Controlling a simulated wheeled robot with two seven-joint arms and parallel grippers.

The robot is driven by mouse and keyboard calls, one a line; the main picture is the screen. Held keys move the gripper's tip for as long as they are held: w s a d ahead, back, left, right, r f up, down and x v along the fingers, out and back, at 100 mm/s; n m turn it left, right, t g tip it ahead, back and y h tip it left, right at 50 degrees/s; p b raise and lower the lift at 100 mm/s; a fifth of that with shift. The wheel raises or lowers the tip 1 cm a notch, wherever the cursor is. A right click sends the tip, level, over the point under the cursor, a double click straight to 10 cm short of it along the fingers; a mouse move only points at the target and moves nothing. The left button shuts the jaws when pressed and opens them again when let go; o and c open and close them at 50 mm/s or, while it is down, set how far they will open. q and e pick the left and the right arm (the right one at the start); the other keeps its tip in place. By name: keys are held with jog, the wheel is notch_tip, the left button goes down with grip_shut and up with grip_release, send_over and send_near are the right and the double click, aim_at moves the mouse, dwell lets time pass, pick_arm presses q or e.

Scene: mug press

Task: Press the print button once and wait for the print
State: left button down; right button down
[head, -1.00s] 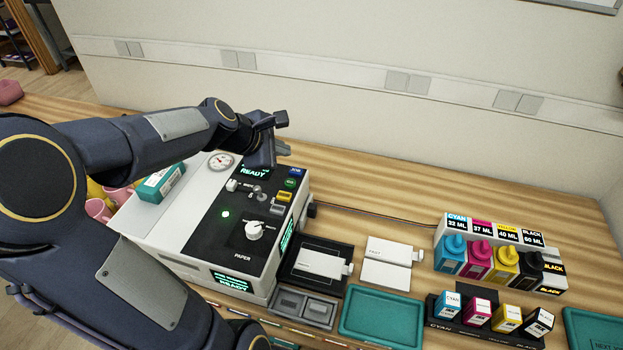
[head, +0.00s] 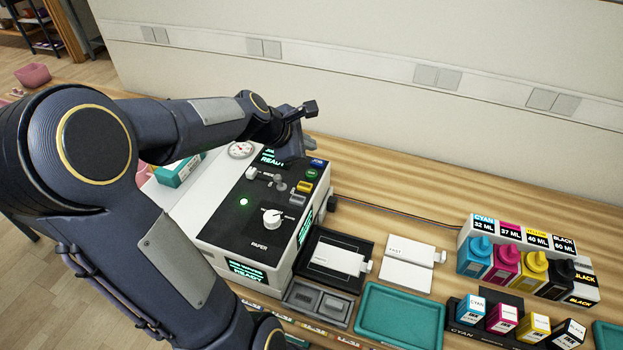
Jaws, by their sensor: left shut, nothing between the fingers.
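The printing machine (head: 220,222) is a white box with a black top panel, partly hidden by my left arm. Its panel holds a blue button (head: 318,162), a green button (head: 312,173), a yellow button (head: 304,187) and a grey one (head: 298,200); their labels are too small to read surely. The top screen (head: 272,160) and the front screen (head: 247,270) read READY. A green light (head: 243,201) glows. My left gripper (head: 303,149) is shut and empty, over the panel's far end beside the blue and green buttons. I cannot tell whether it touches anything. My right gripper is out of view.
A black plate (head: 325,285), a teal tray (head: 400,318), ink bottles (head: 503,265) and small ink cartridges (head: 502,318) stand to the right.

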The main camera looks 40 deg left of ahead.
pick_arm(q)
jog(key=b, duration=0.4)
send_over(308, 175)
notch_tip(308, 175, down, 4)
jog(key=shift+f, duration=0.25)
jog(key=shift+f+b, duration=0.3)
jog(key=shift+f, duration=0.4)
dwell(0.9)
jog(key=shift+f, duration=0.4)
